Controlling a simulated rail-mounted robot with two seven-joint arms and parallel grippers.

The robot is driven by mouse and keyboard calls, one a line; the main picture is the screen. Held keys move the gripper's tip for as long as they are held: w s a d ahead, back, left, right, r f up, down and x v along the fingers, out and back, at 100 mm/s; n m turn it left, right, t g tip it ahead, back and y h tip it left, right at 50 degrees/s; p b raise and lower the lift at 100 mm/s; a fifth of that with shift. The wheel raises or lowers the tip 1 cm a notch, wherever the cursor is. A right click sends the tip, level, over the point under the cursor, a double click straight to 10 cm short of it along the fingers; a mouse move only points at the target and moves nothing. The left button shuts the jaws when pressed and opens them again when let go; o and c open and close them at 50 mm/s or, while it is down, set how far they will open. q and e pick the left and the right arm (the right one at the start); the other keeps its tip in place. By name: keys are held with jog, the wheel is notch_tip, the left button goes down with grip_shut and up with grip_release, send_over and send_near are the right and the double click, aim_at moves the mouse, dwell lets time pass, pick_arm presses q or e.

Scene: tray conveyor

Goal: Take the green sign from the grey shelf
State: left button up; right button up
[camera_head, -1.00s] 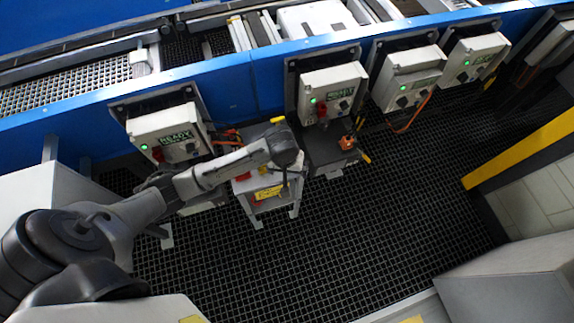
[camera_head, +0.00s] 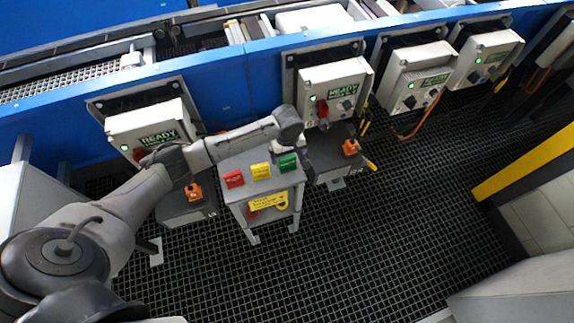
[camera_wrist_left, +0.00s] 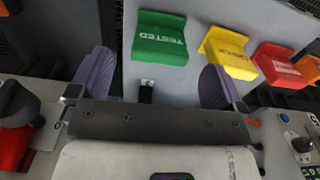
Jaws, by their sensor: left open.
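The green sign (camera_head: 288,162) lies on top of the grey shelf (camera_head: 268,187), at the right end of a row with a yellow sign (camera_head: 260,171) and a red sign (camera_head: 234,179). In the left wrist view the green sign (camera_wrist_left: 160,40) reads "TESTED" and lies on the grey surface just beyond my fingertips. My left gripper (camera_wrist_left: 156,80) is open and empty, one finger on each side of the sign's width and apart from it. In the head view my arm's end is above the shelf's back right and its fingers are hidden. My right gripper is not in view.
Grey control boxes with green lights, such as the "READY" box (camera_head: 335,88), line the blue conveyor side behind the shelf. A dark cabinet with an orange part (camera_head: 350,147) stands right of the shelf. A yellow barrier (camera_head: 525,162) is at the right. The grated floor in front is clear.

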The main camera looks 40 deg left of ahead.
aim_at(287, 166)
pick_arm(q)
jog(key=shift+f, duration=0.7)
jog(key=shift+a+f+b, duration=0.1)
jog(key=shift+f+b, duration=0.95)
jog(key=shift+f, duration=1.55)
jog(key=c, duration=1.1)
